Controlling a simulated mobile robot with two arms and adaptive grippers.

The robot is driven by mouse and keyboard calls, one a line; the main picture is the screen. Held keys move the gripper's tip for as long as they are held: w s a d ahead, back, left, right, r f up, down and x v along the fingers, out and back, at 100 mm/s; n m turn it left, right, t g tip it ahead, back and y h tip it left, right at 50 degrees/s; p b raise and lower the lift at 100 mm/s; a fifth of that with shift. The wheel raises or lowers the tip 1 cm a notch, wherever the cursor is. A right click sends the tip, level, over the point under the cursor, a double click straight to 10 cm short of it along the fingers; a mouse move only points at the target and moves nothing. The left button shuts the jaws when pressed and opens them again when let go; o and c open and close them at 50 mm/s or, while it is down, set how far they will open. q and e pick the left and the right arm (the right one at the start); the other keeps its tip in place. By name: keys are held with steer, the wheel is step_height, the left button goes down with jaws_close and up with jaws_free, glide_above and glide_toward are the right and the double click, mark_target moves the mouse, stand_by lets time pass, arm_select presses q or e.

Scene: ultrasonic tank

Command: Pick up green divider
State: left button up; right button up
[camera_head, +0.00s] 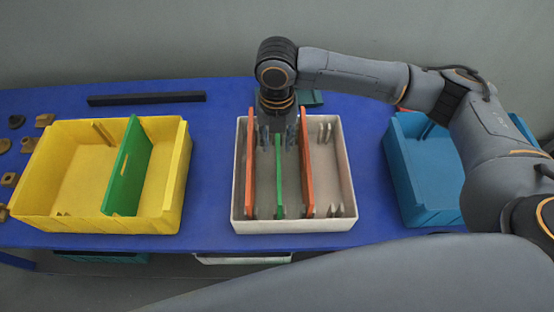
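A thin green divider (279,180) stands upright in the white bin (292,226), between two orange dividers (250,165) and (306,170). My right gripper (278,138) points down over the far part of the white bin, at the far end of this green divider. Its fingers look spread, one on each side of the divider's line; contact is not clear. The gripper body hides part of the bin's far wall. Another, broader green divider (128,168) stands in the yellow bin (75,222). My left gripper is not in view.
A blue bin (432,216) stands at the right, partly behind my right arm. A black bar (146,98) lies at the back of the blue table (205,180). Several small brown parts (44,120) lie at the left edge. Clear table separates the yellow and white bins.

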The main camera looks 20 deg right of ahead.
mark_target(278, 151)
step_height(278, 151, down, 3)
steer(key=shift+f, duration=0.2)
step_height(278, 151, down, 3)
steer(key=shift+w+d+f+p, duration=0.1)
steer(key=shift+w+d+p, duration=0.05)
steer(key=shift+p, duration=0.2)
step_height(278, 151, down, 3)
steer(key=shift+w+d+f, duration=0.1)
steer(key=shift+w+f, duration=0.05)
steer(key=shift+f, duration=0.15)
jaws_close()
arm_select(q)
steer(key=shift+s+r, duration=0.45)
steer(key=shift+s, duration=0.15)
